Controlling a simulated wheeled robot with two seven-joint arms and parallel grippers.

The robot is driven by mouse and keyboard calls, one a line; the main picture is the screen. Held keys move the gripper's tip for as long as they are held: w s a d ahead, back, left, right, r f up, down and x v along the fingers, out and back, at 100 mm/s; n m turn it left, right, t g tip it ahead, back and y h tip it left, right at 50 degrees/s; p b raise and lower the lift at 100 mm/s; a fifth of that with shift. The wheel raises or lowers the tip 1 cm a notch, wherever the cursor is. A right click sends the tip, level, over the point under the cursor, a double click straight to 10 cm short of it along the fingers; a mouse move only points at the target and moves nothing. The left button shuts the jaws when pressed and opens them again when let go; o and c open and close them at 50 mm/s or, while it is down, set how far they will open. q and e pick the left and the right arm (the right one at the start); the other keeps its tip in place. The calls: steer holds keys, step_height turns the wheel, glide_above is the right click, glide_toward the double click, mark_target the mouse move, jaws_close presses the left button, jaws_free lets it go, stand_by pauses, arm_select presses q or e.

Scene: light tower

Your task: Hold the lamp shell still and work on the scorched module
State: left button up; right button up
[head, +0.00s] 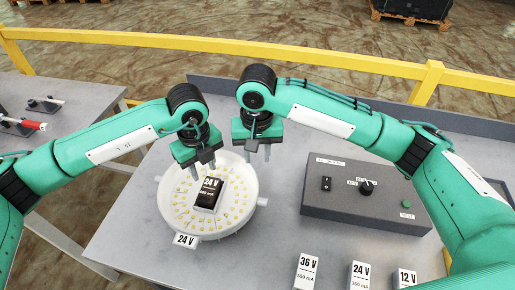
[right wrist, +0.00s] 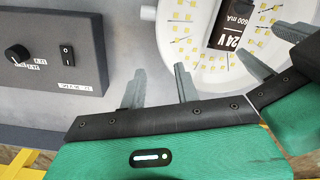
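The lamp shell (head: 247,215) is a round white dish with yellow LED squares, lying on the grey table; it also shows in the right wrist view (right wrist: 172,52). The dark module (head: 208,199) sits at its middle, labelled 24 V and 600 mA; its label shows upside down in the right wrist view (right wrist: 228,38). My left gripper (head: 201,168) is open over the shell's far left part; whether it touches the shell I cannot tell. My right gripper (head: 258,154) is open and empty at the shell's far right edge; its spread fingers show in the right wrist view (right wrist: 160,92).
A 24 V tag (head: 185,240) is at the shell's front. A grey control box (head: 335,205) with switch, knob and green button stands right. Modules marked 36 V (head: 306,270), 24 V (head: 361,274) and 12 V (head: 406,278) stand at the front. A yellow rail (head: 150,40) runs behind.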

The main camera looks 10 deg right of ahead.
mark_target(257, 181)
step_height(257, 181, down, 13)
steer(key=shift+r, duration=0.15)
stand_by(0.4)
jaws_close()
stand_by(2.3)
